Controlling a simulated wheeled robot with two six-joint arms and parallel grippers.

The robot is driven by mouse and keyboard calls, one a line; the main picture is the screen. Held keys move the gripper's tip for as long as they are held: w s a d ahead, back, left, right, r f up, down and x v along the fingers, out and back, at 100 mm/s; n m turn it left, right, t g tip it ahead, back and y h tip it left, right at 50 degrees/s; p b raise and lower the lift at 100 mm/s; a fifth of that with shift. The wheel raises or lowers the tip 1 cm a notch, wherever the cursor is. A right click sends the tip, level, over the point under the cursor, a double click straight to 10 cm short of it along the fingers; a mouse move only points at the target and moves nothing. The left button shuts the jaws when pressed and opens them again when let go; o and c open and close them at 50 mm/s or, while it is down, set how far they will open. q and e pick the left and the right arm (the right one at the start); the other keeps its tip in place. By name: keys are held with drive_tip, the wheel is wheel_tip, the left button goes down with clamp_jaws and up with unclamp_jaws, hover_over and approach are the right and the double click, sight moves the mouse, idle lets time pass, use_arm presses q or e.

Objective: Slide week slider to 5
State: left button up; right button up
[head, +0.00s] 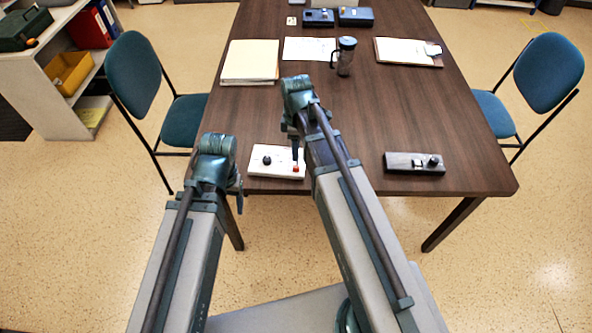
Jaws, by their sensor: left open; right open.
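No week marking is readable, so I cannot tell for sure which device is the week slider. A dark grey box (404,168) with a black knob and a pale patch lies at the table's front right. A white panel (262,172) with a black knob and an orange-red part lies at the front left. My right gripper (296,148) is open and points down over or beside the white panel's right part. My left gripper (239,197) is open and hangs low at the table's front edge, left of the white panel. Neither holds anything visible.
The brown table (410,110) is clear between the dark box and the far items. A cream binder (249,62), a dark mug (345,57), a clipboard (408,52) and blue boxes (355,16) stand farther back. Blue chairs (145,76) flank the table.

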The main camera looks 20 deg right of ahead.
sight(296, 167)
wheel_tip(296, 167, down, 8)
drive_tip(key=b, duration=0.7)
drive_tip(key=shift+f, duration=0.25)
clamp_jaws()
idle(0.9)
